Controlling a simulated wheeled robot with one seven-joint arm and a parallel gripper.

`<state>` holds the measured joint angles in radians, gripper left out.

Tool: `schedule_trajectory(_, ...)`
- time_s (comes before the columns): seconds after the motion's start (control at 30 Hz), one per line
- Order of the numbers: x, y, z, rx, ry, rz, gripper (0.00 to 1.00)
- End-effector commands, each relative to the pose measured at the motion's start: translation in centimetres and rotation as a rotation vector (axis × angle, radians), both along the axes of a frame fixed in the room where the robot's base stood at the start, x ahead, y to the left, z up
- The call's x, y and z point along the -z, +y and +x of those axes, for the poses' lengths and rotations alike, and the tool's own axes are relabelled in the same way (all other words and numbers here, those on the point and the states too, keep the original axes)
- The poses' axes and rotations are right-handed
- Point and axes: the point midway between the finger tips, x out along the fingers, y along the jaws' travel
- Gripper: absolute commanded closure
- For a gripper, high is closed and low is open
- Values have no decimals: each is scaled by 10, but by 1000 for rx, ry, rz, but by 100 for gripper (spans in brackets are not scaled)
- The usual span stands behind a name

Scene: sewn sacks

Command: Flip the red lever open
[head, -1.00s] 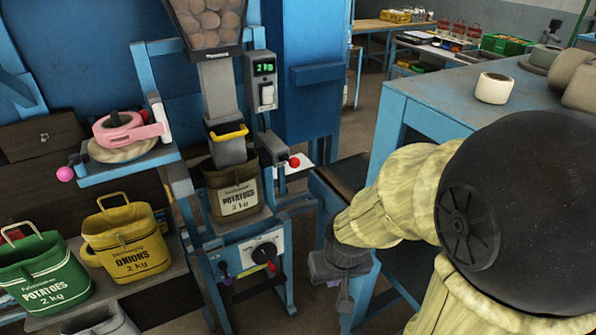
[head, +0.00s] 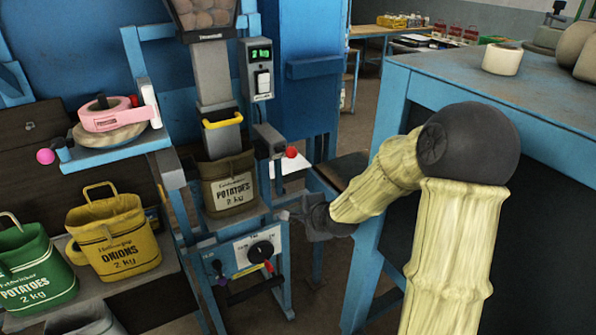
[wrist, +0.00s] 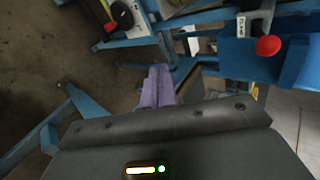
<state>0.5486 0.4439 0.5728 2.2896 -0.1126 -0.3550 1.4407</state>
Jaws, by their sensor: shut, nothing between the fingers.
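A lever with a round red knob (head: 291,152) sticks out to the right of the filling spout, beside the potato sack. The same red knob (wrist: 268,45) shows large at the upper right of the wrist view. A small red-tipped handle (head: 269,267) also sits below the dial on the lower panel; I cannot tell from the task line alone which is meant. My gripper (head: 287,214) is shut and empty, below the red knob and right of the sack, apart from the knob. Its fingers (wrist: 155,84) point ahead in the wrist view.
A brown potato sack (head: 229,182) hangs under the spout. A dial panel (head: 252,250) sits below it. Yellow (head: 115,240) and green (head: 32,272) sacks stand left. A blue workbench (head: 448,84) stands close to my arm on the right.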

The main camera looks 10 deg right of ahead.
Motion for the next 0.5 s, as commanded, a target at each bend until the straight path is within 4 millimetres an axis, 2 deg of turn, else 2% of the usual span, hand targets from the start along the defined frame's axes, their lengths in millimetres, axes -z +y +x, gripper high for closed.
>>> schedule_trajectory(0.03,7,-5,13,74,-30,105,100)
schedule_trajectory(0.23,-6,-23,60,338,-161,567,100)
schedule_trajectory(0.4,-24,-43,82,473,-242,878,100)
schedule_trajectory(0.5,-31,-49,88,505,-264,967,100)
